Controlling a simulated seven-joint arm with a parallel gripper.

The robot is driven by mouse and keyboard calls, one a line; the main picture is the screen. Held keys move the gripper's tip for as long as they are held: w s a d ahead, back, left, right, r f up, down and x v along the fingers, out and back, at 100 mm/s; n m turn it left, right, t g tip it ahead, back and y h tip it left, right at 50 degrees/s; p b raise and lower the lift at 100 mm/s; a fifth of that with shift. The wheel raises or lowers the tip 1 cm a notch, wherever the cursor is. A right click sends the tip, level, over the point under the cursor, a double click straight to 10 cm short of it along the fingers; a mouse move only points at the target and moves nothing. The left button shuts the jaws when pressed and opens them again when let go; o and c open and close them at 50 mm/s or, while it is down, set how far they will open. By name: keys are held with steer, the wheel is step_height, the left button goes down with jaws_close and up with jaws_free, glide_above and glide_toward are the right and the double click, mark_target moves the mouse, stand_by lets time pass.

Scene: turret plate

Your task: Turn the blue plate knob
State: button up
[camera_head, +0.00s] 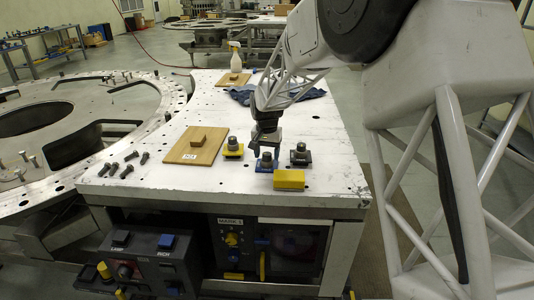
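The knob on the blue plate (265,165) stands on the white tabletop, between a knob on a yellow plate and a knob on a dark plate. Only its blue base and a little of its dark body show. My gripper (266,149) points down directly over it and hides its upper part. The fingertips are at or just above the knob; I cannot tell whether they touch it. The fingers are dark and small, so I cannot tell whether they are open or shut.
The yellow-plate knob (232,146) is close on the left, the dark-plate knob (301,154) close on the right. A yellow block (289,179) lies just in front. A wooden board (186,153), loose bolts (129,165), a blue cloth (241,95) and a spray bottle (236,62) are also on the table.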

mark_target(267, 154)
steer(key=shift+r, duration=3.9)
steer(key=shift+s+d+r, duration=0.3)
steer(key=shift+s, duration=0.05)
steer(key=s+d+r+t, duration=0.1)
steer(key=s+d+r, duration=0.3)
steer(key=s+d, duration=0.5)
steer(key=s+d+r, duration=0.5)
steer(key=s+d, duration=0.1)
steer(key=s, duration=0.6)
steer(key=s+d+f, duration=0.1)
steer(key=s+d, duration=0.1)
steer(key=s, duration=0.6)
steer(key=s+d+f+n+t, duration=0.1)
steer(key=s+d+f, duration=0.1)
steer(key=s, duration=0.7)
steer(key=s+d+f, duration=0.1)
steer(key=s+d, duration=0.3)
steer(key=s, duration=0.5)
steer(key=shift+s+d+f+n+t, duration=0.2)
steer(key=shift+f+n+t, duration=0.1)
steer(key=shift+n, duration=0.1)
